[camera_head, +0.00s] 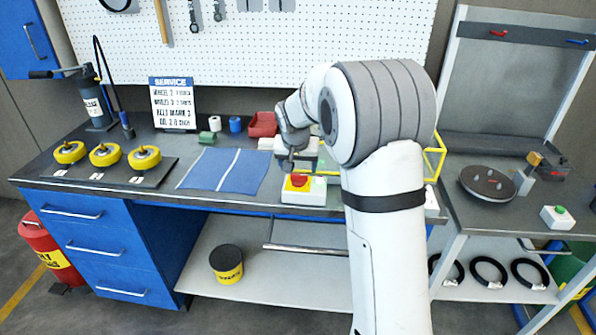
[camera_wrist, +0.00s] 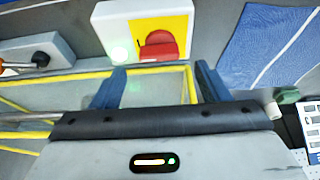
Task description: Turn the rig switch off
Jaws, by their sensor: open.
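The rig switch (camera_head: 298,181) is a white box with a yellow plate and a red rotary knob, at the front edge of the bench. In the wrist view its red knob (camera_wrist: 158,46) lies just beyond my fingertips, roughly centred between them. A pale green light (camera_wrist: 121,50) glows on the white part of the box. My gripper (camera_head: 289,166) is above and slightly behind the switch in the head view. In the wrist view my gripper (camera_wrist: 157,78) has its two blue-grey fingers spread apart with nothing between them. I see no contact with the knob.
A yellow frame (camera_head: 436,157) stands right of the switch, partly hidden by my arm; its bars pass below my fingers in the wrist view. A blue cloth (camera_head: 224,170) lies left. A red bin (camera_head: 262,124) stands behind. Another button box (camera_head: 557,217) is on the right table.

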